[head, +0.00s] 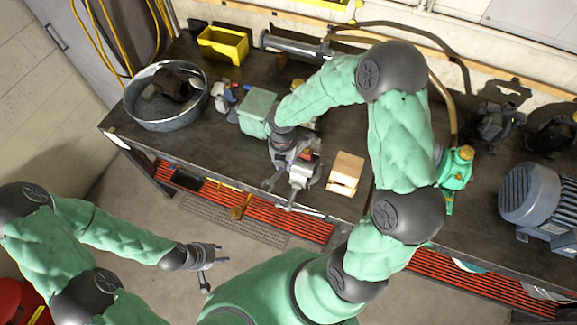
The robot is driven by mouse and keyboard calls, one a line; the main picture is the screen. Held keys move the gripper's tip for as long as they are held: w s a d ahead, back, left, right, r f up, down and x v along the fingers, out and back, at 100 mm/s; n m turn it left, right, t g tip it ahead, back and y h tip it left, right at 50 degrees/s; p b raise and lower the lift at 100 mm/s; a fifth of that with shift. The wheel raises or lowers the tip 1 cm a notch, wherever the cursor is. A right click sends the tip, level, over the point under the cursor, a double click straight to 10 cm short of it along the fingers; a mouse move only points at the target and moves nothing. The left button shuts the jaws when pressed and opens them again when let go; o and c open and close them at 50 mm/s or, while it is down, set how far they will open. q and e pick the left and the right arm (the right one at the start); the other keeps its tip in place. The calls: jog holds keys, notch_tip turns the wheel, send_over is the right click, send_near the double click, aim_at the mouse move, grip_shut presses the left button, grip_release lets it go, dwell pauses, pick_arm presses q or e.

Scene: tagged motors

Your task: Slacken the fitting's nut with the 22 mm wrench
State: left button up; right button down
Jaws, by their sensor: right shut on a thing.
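My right gripper (287,184) is over the front edge of the dark workbench, pointing down and shut on a thin metal tool. The tool looks like the wrench (310,211), and its slim silver shaft shows just below the fingers, near the bench edge. Its size marking is too small to read. I cannot make out the fitting and its nut clearly; my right arm and gripper cover part of that area. My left gripper (214,262) is open and empty, over the floor in front of the bench, well apart from the bench.
On the workbench (340,206) stand a round metal tub (141,117), a yellow bin (222,44), a wooden block (346,170), a green pump-like device (457,167) and a grey motor (530,193). Small items crowd around my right wrist. Red slatted shelving runs below the bench top.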

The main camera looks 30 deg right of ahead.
jog(key=w+m+b, duration=0.3)
jog(key=w+m, duration=0.4)
jog(key=w, duration=0.1)
jog(key=shift+a+b, duration=0.25)
jog(key=shift+b, duration=0.1)
dwell(0.4)
jog(key=shift+f+b, duration=1.2)
jog(key=shift+f, duration=0.5)
dwell(0.6)
dwell(0.4)
jog(key=s+n, duration=0.1)
jog(key=s+n+p, duration=0.1)
jog(key=shift+s+a, duration=0.2)
jog(key=shift+s, duration=0.15)
